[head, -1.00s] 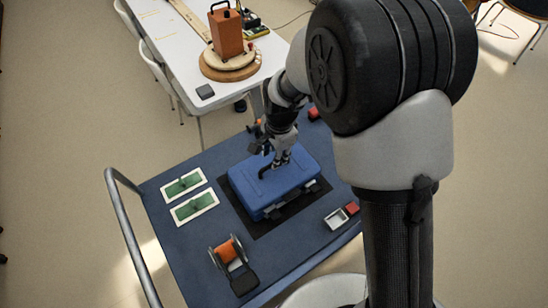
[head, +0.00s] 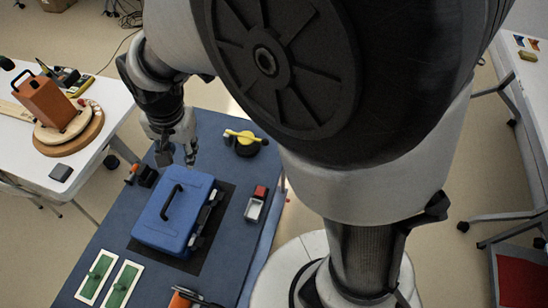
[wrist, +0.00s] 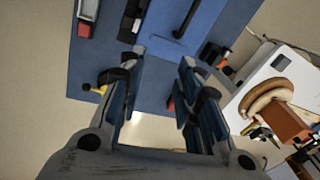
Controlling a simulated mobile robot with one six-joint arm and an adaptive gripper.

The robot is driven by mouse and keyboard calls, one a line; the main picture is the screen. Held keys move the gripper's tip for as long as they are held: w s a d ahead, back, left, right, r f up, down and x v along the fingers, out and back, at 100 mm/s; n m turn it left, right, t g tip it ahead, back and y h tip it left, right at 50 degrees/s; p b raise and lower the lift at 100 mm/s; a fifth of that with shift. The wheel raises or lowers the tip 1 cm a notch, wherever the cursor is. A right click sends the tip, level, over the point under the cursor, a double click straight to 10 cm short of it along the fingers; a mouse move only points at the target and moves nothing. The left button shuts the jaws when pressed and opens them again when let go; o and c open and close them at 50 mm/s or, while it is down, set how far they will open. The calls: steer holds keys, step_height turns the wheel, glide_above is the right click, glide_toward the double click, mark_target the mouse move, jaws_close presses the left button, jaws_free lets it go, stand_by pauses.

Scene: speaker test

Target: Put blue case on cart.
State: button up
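The blue case (head: 172,222) lies flat on a black mat (head: 214,240) on the blue top of the cart (head: 98,238). Its dark handle (head: 171,201) stands up from the upper face. My gripper (head: 178,157) is beyond the case's far end in the head view, apart from the handle and empty. In the wrist view my gripper (wrist: 158,65) has its two fingers spread with nothing between them. The case (wrist: 205,28) and its handle (wrist: 187,20) show at the top of that view, past the fingers.
Green-and-white panels (head: 122,286), a small white tray (head: 254,208) with a red block (head: 261,191), and a yellow-and-black item (head: 246,140) surround the case on the cart. A white table (head: 98,95) with an orange box (head: 46,103) stands at the left.

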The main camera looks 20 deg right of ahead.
steer(key=s+d+r+n+t, duration=0.1)
steer(key=s+d+r+n, duration=0.2)
steer(key=s+d, duration=0.6)
steer(key=s+d+r+n+t+h, duration=0.1)
steer(key=s+d+r+n, duration=0.2)
steer(key=s+d+r, duration=0.4)
steer(key=shift+s+d+t, duration=0.4)
steer(key=shift+s+d, duration=0.5)
steer(key=shift+s, duration=0.1)
